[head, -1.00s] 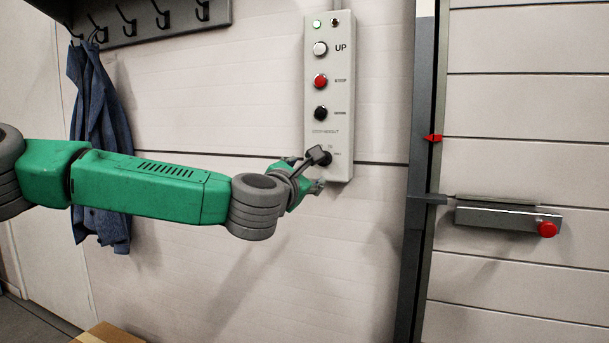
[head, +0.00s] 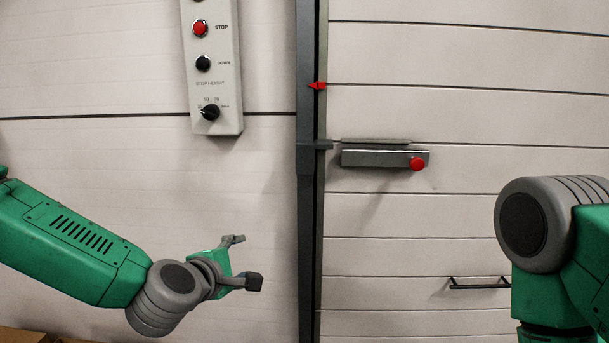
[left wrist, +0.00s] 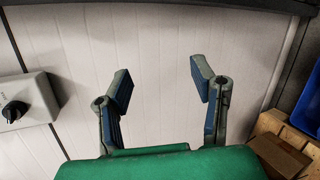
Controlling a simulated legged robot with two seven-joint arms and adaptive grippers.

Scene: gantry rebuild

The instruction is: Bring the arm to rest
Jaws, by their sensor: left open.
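My left arm comes in from the left in the head view. Its gripper (head: 246,262) is open and empty, below and to the right of the control box (head: 213,75) and apart from it. In the left wrist view the two fingers of the left gripper (left wrist: 160,88) stand wide apart with only wall between them. The dark knob (head: 210,112) is at the bottom of the control box, and it also shows at the left edge of the left wrist view (left wrist: 14,111). Part of my right arm shows at the right of the head view; its gripper is out of frame.
A door of wide pale panels fills the right, with a dark post (head: 311,200), a grey latch bar (head: 375,158) with a red button (head: 417,163), and a low handle (head: 480,283). A cardboard box (left wrist: 279,155) and blue bin (left wrist: 309,100) stand right in the wrist view.

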